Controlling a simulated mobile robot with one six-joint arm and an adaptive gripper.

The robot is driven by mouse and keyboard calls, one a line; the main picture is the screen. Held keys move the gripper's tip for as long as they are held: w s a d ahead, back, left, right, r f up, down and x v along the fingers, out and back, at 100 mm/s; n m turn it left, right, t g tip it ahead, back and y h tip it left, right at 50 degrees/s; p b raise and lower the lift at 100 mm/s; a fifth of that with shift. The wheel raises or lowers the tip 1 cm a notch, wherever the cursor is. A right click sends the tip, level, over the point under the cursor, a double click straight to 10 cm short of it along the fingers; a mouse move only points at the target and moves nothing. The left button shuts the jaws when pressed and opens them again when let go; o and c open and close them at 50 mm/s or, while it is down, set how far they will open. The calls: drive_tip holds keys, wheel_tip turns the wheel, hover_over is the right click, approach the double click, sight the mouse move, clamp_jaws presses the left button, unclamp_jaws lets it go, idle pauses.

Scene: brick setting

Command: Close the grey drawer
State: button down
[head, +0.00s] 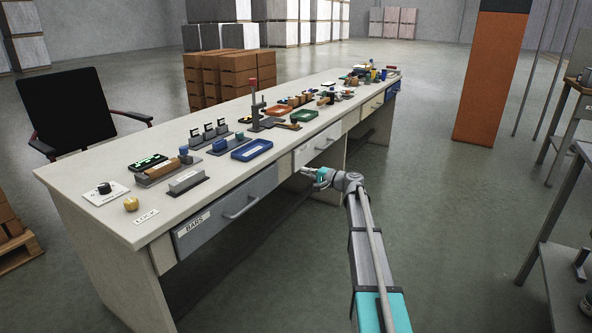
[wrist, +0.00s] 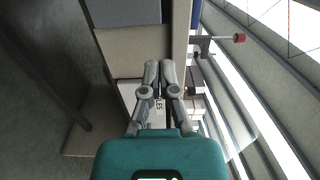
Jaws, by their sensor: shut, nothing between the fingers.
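The grey drawer (head: 228,208) is in the near part of the long workbench. It has a pale bar handle (head: 241,208) and a label reading BARS. Its front lies close under the bench top, and I cannot tell how far it stands out. My gripper (head: 306,171) is to the right of the grey drawer, in front of the bench near the white drawer (head: 316,147). In the wrist view the fingers (wrist: 160,72) are together and empty. A grey panel (wrist: 124,10) at the top of that view appears to be the grey drawer.
The bench top (head: 205,165) carries trays, a lever press (head: 255,108) and several small parts. More drawers run toward the far end. A chair (head: 70,112) stands behind the bench and an orange pillar (head: 489,80) at the right. The floor in front is clear.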

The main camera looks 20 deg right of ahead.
drive_tip(key=shift+s+d, duration=0.5)
drive_tip(key=shift+s, duration=0.05)
